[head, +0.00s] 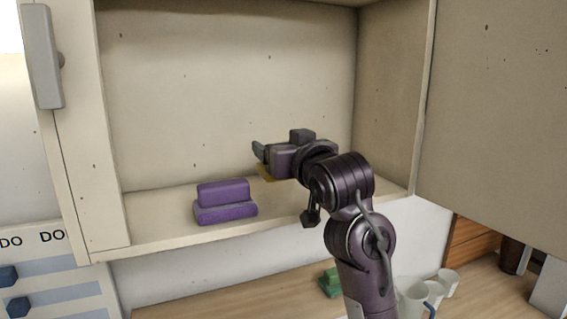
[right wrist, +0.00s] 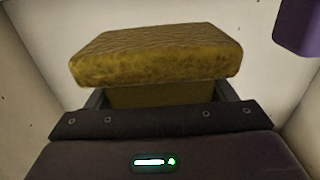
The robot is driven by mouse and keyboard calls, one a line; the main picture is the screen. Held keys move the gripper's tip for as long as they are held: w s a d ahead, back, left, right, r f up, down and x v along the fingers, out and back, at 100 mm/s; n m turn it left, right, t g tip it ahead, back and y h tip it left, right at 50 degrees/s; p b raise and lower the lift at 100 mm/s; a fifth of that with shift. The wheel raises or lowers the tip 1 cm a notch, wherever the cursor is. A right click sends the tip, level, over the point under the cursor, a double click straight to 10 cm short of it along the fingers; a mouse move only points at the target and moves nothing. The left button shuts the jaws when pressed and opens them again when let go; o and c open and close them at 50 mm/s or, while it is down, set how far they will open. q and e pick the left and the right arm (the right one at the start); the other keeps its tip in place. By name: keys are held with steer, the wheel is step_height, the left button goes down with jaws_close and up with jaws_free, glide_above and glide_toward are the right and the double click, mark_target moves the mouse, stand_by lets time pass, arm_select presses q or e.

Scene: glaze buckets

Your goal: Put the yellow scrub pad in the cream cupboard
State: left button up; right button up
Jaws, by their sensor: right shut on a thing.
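The cream cupboard (head: 160,241) is open, and its inside and floor show in the head view. My right gripper (head: 262,165) reaches into it from the front right. It is shut on the yellow scrub pad (right wrist: 158,58), which fills the middle of the right wrist view. My left gripper is not in view.
A purple block-shaped thing (head: 225,203) stands on the cupboard floor, left of my right gripper. An open door (head: 500,100) stands at the right. Below are a counter (head: 215,300), a green thing (head: 331,281) and white mugs (head: 413,302). The cupboard floor between gripper and right wall looks clear.

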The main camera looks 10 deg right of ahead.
steer(key=shift+s+f, duration=0.15)
steer(key=shift+f, duration=0.15)
step_height(320, 180, down, 4)
steer(key=shift+r+p, duration=0.2)
steer(key=shift+p, duration=0.35)
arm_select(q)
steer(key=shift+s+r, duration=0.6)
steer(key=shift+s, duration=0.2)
arm_select(e)
steer(key=shift+f, duration=0.15)
steer(key=o, duration=0.6)
steer(key=shift+f, duration=0.15)
steer(key=o, duration=0.5)
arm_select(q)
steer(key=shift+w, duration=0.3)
